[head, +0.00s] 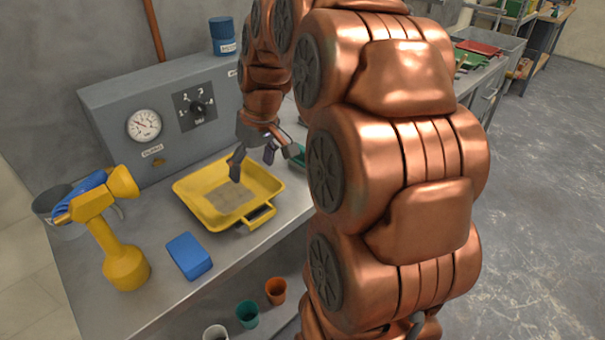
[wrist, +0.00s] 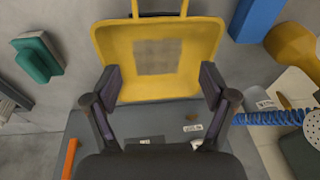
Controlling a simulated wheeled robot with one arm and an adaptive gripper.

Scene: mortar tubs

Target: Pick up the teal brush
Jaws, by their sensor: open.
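The teal brush (wrist: 36,60) lies on the grey bench at the left of the wrist view, beside the yellow tub, with a paler strip along one side. In the head view only part of the brush (head: 298,156) shows, to the right of the tub, the rest hidden behind my arm. My gripper (head: 254,161) is open and empty over the yellow tub (head: 187,197). In the wrist view the fingers of my gripper (wrist: 160,85) stand wide apart, with the tub between and beyond them. The brush is outside the fingers, to their left there.
A grey box with a gauge (head: 144,125) and a dial stands behind the tub. A blue block (head: 188,255) and a yellow tool (head: 124,263) are on the bench's left part. Several cups (head: 275,291) sit below the front edge.

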